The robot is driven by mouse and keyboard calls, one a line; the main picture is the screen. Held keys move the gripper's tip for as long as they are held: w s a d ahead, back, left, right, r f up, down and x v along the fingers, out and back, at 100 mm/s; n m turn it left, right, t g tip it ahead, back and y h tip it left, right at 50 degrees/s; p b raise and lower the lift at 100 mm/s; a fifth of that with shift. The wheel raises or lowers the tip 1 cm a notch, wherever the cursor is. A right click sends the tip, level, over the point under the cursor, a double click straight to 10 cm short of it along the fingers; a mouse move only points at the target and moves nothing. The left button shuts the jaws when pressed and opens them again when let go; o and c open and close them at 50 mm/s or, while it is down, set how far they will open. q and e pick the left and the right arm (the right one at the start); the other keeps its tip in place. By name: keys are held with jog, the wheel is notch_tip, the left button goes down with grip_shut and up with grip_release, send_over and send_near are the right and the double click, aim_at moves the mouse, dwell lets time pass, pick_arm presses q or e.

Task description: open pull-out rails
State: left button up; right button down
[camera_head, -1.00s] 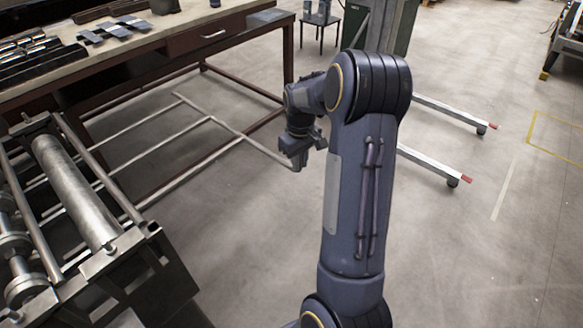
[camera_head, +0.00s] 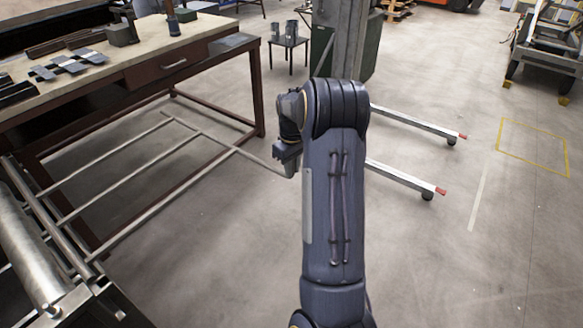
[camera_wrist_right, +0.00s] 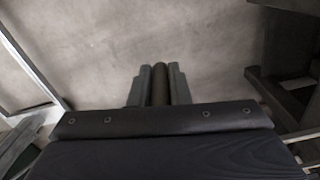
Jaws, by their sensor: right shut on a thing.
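The pull-out rails (camera_head: 165,197) are thin metal rods reaching out from the roller machine (camera_head: 75,303) at the lower left of the head view. A crossbar (camera_head: 219,142) joins their outer ends, above the floor. My right gripper (camera_head: 289,168) is at the crossbar's right end, partly hidden by my own arm. The right wrist view shows its two fingers (camera_wrist_right: 160,86) shut on a dark rod (camera_wrist_right: 161,84) between them. My left gripper is in neither view.
A workbench (camera_head: 215,50) with a drawer stands behind the rails, its legs close to them. A wheeled stand with two low legs (camera_head: 405,177) is to the right of my arm. A small table (camera_head: 288,42) stands at the back.

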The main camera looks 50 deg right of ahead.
jog(key=shift+d+r, duration=0.2)
jog(key=shift+d, duration=0.05)
jog(key=c, duration=1.4)
grip_release()
jog(key=shift+d+f, duration=0.15)
jog(key=shift+o, duration=0.2)
notch_tip(320, 180, up, 8)
jog(key=shift+f+b, duration=0.1)
jog(key=shift+b, duration=0.2)
